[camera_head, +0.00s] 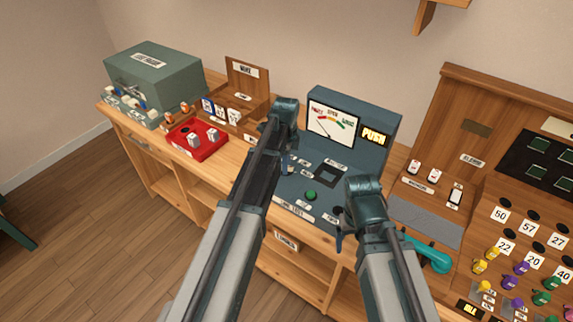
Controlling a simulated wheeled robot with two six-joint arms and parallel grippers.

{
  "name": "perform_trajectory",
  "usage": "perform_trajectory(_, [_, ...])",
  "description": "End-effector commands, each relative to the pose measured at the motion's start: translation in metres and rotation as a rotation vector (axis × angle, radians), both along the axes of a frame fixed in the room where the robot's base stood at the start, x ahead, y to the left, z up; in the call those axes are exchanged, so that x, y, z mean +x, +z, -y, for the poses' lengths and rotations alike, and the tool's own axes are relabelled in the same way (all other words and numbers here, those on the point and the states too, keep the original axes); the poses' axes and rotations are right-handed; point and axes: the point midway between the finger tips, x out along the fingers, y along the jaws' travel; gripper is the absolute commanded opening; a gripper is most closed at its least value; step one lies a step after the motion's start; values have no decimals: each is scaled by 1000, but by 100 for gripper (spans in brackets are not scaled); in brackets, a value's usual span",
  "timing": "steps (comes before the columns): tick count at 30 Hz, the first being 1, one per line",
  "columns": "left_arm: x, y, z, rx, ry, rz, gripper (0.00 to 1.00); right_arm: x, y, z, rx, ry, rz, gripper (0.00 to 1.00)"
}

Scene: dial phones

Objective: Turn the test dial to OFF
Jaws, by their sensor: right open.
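The dark blue-grey test console (375,127) stands on the wooden bench in the middle. It has a meter (331,122) with a coloured scale, a lit PUSH sign (374,136), a square dark recess (328,176) and a green button (310,195). I cannot clearly pick out the test dial or its setting; my arms cover parts of the panel. My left gripper (285,112) is over the console's left side, its fingers mostly hidden by its wrist. My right gripper (340,232) is at the console's front right corner, open, with a dark finger pointing down.
A red tray (197,153) with white blocks and a green-grey box (155,78) are at the left. A wooden switchboard (460,110) with numbered holes, coloured plugs and a teal handset (432,254) is at the right. A shelf bracket (424,16) juts from the wall.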

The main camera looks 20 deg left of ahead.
Motion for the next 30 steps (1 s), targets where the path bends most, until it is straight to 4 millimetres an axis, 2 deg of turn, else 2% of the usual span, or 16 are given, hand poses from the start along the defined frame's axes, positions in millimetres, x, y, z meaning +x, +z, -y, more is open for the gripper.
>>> perform_trajectory(1, [0, 0, 0, 0, 0, 0, 29, 0, 0, 0, 0, 0, 0, 87])
perform_trajectory(6, [0, 0, 0, 0, 0, 0, 0, 0, 0, 0, 0, 0, 0, 87])
perform_trajectory(20, [0, 0, 0, 0, 34, 0, 0, 0, 0, 0, 0, 0, 0, 87])
perform_trajectory(30, [0, 0, 0, 0, 267, 0, 0, 0, 0, 0, 0, 0, 0, 87])
